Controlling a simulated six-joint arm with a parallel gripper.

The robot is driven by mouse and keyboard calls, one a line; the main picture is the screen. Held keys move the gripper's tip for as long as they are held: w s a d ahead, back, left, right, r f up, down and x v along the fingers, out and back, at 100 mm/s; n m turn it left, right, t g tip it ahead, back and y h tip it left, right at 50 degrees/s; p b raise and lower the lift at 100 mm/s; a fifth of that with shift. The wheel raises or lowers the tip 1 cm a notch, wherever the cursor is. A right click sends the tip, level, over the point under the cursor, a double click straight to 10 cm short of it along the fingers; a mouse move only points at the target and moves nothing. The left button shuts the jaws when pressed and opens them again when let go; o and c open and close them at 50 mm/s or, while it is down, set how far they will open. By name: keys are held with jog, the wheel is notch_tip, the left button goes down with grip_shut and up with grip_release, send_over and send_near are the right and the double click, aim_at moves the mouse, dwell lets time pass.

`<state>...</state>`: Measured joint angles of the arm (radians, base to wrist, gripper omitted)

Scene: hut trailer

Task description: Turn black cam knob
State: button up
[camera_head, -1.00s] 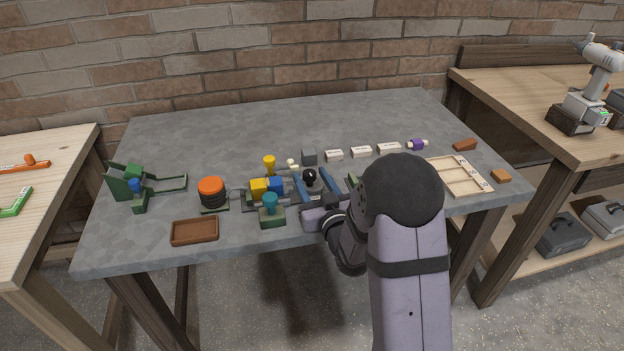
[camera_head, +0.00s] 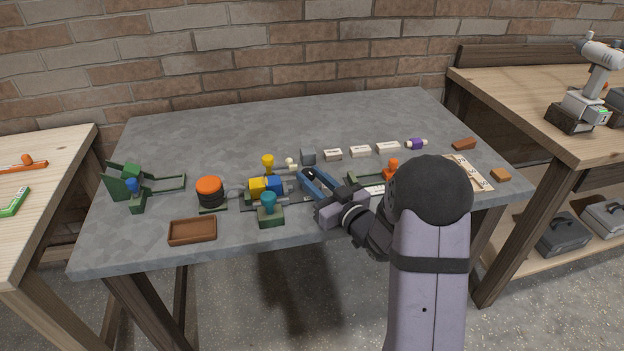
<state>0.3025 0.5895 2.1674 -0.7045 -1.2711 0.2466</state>
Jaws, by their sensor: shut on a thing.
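The black cam knob (camera_head: 309,173) shows only as a small dark patch at the middle of the grey bench. The rest of it is hidden by the blue fingers of my gripper (camera_head: 312,177). My gripper comes in from the front right, low over the bench, and is shut on the knob. The knob's base is mostly covered, so its turn angle cannot be read.
Left of my gripper are yellow and blue blocks (camera_head: 266,187), a teal knob (camera_head: 268,203), an orange-topped black knob (camera_head: 209,190) and a brown tray (camera_head: 192,231). Right are an orange knob (camera_head: 392,169) and white blocks (camera_head: 360,151). The bench's back (camera_head: 260,122) is clear.

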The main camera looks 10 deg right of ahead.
jog(key=shift+r, duration=0.15)
jog(key=o, duration=1.1)
jog(key=shift+c, duration=0.2)
jog(key=shift+s+d, duration=0.25)
jog(key=shift+s, duration=0.2)
jog(key=shift+v, duration=3.15)
